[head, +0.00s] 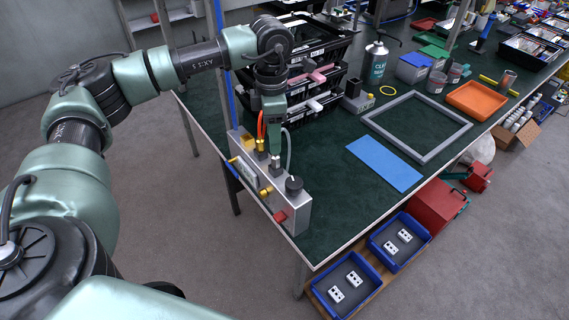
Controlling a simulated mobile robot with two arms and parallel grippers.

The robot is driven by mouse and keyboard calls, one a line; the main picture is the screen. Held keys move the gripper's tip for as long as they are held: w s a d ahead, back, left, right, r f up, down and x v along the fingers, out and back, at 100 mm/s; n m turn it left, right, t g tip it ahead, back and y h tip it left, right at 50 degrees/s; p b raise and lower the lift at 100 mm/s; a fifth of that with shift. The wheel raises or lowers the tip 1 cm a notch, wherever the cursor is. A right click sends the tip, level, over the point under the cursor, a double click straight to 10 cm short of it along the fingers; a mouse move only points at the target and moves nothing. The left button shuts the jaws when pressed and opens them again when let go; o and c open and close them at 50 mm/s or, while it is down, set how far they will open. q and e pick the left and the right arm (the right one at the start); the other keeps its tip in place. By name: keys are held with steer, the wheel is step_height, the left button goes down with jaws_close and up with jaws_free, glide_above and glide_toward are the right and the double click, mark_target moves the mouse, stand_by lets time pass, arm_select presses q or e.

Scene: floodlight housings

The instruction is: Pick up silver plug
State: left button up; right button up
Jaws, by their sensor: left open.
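A grey metal box (246,172) with fittings stands at the table's left edge. A silver plug (275,164) sits upright on its top, with a grey cable that seems to rise from it. My left gripper (274,148) comes down from above and points at the silver plug. It is open, with its fingertips just above or around the plug's top; I cannot tell whether they touch it. The gripper partly hides the plug and cable. A gold plug (261,150) with an orange cable is close on the left. My right gripper is not in view.
A black knob (293,185) and a red fitting (280,215) are on the box. Black trays (318,84) stand behind my gripper. A blue mat (384,163) and a grey frame (416,126) lie to the right. The green table top between box and mat is clear.

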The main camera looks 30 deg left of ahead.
mark_target(276, 163)
arm_select(q)
steer(key=f+p, duration=0.1)
steer(key=f, duration=0.1)
steer(key=f+p, duration=0.1)
steer(key=f, duration=0.3)
steer(key=shift+w+f+p, duration=0.25)
steer(key=shift+f+p, duration=0.05)
steer(key=shift+p, duration=0.1)
steer(key=shift+w+f, duration=0.1)
steer(key=shift+f, duration=0.45)
jaws_close()
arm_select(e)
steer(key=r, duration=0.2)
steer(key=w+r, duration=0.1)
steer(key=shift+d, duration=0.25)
